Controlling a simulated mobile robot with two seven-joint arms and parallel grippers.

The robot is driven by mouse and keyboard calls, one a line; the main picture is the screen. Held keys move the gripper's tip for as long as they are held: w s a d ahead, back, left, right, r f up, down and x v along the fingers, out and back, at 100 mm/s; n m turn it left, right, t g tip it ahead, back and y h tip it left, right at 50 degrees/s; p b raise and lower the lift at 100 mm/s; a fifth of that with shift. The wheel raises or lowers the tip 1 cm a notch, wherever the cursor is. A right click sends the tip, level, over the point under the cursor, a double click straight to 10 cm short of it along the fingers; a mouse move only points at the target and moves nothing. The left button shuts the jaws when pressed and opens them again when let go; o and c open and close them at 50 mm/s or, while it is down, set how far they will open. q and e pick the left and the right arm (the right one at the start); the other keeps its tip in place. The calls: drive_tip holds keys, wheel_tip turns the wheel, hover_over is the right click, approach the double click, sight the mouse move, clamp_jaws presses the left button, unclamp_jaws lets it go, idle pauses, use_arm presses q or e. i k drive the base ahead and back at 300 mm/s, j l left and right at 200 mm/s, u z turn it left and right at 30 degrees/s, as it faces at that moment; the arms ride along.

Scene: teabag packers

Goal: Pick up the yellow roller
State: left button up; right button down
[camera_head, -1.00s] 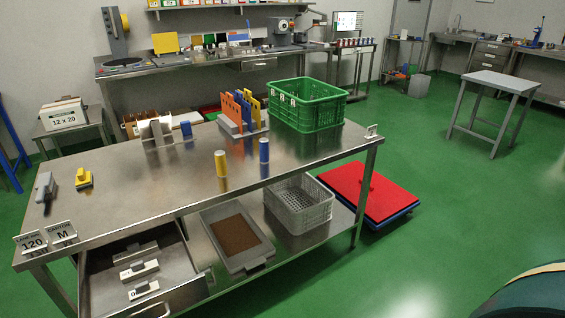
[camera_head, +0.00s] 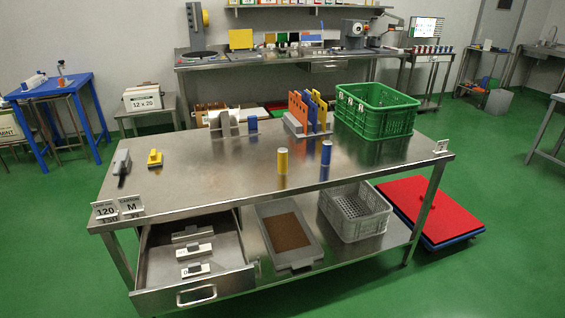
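A yellow cylinder (camera_head: 282,161), which looks like the yellow roller, stands upright on the steel table (camera_head: 220,181) near its front edge. A similar blue cylinder (camera_head: 326,153) stands just to its right, apart from it. Neither of my grippers is in view.
A green crate (camera_head: 375,119) and a rack of coloured plates (camera_head: 306,118) stand at the table's back. An open drawer (camera_head: 198,292) juts out at the front left. A grey tray (camera_head: 285,240) and grey basket (camera_head: 357,216) sit on the lower shelf.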

sight(282, 152)
drive_tip(key=i+l, duration=0.65)
drive_tip(key=l, duration=0.15)
drive_tip(key=u, duration=0.05)
